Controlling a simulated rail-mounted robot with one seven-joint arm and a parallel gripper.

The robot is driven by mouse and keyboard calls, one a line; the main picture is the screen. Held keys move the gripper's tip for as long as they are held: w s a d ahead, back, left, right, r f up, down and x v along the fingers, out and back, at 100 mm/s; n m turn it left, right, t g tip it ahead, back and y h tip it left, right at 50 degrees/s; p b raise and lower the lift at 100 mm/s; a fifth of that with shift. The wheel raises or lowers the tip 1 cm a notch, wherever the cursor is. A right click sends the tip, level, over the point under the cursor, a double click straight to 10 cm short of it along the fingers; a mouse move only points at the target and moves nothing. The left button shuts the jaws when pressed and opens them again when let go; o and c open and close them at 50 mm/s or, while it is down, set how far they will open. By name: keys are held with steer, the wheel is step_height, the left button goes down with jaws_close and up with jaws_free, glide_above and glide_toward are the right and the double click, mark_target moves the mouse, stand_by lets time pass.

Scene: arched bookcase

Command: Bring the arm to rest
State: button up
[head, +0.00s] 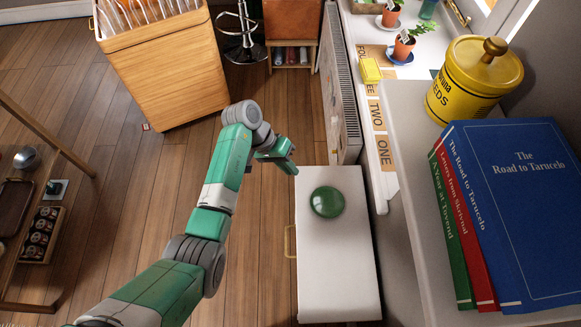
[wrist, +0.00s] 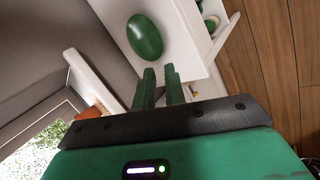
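My arm stretches from the lower left of the head view, its green and white links bent at a grey elbow. My gripper (head: 291,168) is at its far end, by the far edge of a low white cabinet (head: 338,270). In the wrist view my gripper (wrist: 160,70) shows two green fingers with a narrow gap and nothing between them. A round, glossy green object (head: 327,201) rests on the cabinet top. It also shows in the wrist view (wrist: 145,36), beyond the fingertips and apart from them.
A white radiator (head: 340,90) and a sill with potted plants (head: 403,46) stand beyond the cabinet. Books (head: 520,205) and a yellow seed tin (head: 474,80) occupy the right shelf. A wooden cabinet (head: 165,75) stands at the back, shelving at left. Open floor lies between.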

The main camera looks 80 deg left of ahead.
mark_target(313, 195)
steer(key=shift+f, duration=0.1)
steer(key=b+x, duration=0.5)
steer(key=x, duration=0.7)
steer(key=shift+f, duration=0.1)
step_height(313, 195, up, 2)
steer(key=shift+d+r+p, duration=0.1)
steer(key=shift+d+p, duration=0.05)
steer(key=shift+p, duration=0.6)
steer(key=shift+w+r, duration=0.1)
steer(key=shift+r, duration=0.2)
